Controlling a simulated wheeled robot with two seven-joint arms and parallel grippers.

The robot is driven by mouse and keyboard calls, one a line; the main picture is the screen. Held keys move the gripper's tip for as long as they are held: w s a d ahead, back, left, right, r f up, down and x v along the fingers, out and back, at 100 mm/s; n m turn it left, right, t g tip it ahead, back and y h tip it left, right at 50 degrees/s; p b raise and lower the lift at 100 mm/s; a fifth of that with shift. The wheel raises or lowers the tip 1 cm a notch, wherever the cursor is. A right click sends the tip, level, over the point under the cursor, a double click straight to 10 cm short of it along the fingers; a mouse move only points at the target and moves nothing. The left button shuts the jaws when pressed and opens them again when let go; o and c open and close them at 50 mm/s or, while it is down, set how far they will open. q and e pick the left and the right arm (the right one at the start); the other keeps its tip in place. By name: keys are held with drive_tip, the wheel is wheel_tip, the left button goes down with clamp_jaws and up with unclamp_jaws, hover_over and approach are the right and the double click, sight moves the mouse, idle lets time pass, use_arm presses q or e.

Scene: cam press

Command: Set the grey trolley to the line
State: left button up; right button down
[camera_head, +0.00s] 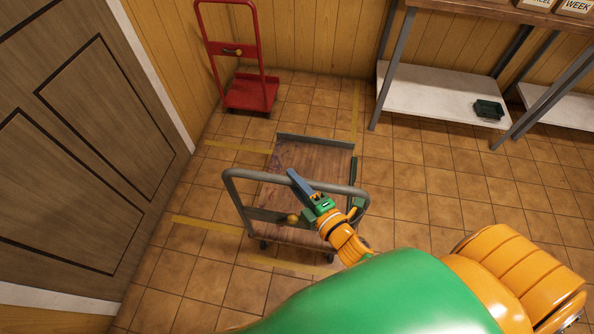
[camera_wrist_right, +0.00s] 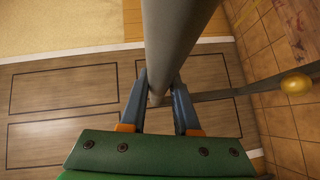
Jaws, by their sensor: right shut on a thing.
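The grey trolley (camera_head: 325,160) stands on the tiled floor, with a worn wooden deck and a grey tubular handle (camera_head: 262,176) on the near side. Yellow floor lines (camera_head: 205,224) run around it; one stretch (camera_head: 290,265) passes by its near end, and another (camera_head: 238,146) lies to its upper left. My right gripper (camera_head: 298,183) is shut on the top bar of the handle. In the right wrist view the two fingers (camera_wrist_right: 160,97) sit on either side of the grey bar (camera_wrist_right: 176,40). My left gripper is not in view.
A red trolley (camera_head: 250,94) stands against the back wall. A wooden door (camera_head: 70,150) is at the left. Open tiled floor lies right of the grey trolley.

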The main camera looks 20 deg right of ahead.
drive_tip(key=shift+s+a, duration=0.35)
drive_tip(key=shift+s, duration=0.2)
drive_tip(key=shift+s+a, duration=0.35)
drive_tip(key=shift+s, duration=0.2)
drive_tip(key=c, duration=0.7)
unclamp_jaws()
drive_tip(key=shift+w, duration=0.1)
drive_tip(key=shift+o, duration=0.2)
drive_tip(key=v, duration=0.7)
drive_tip(key=shift+b, duration=0.3)
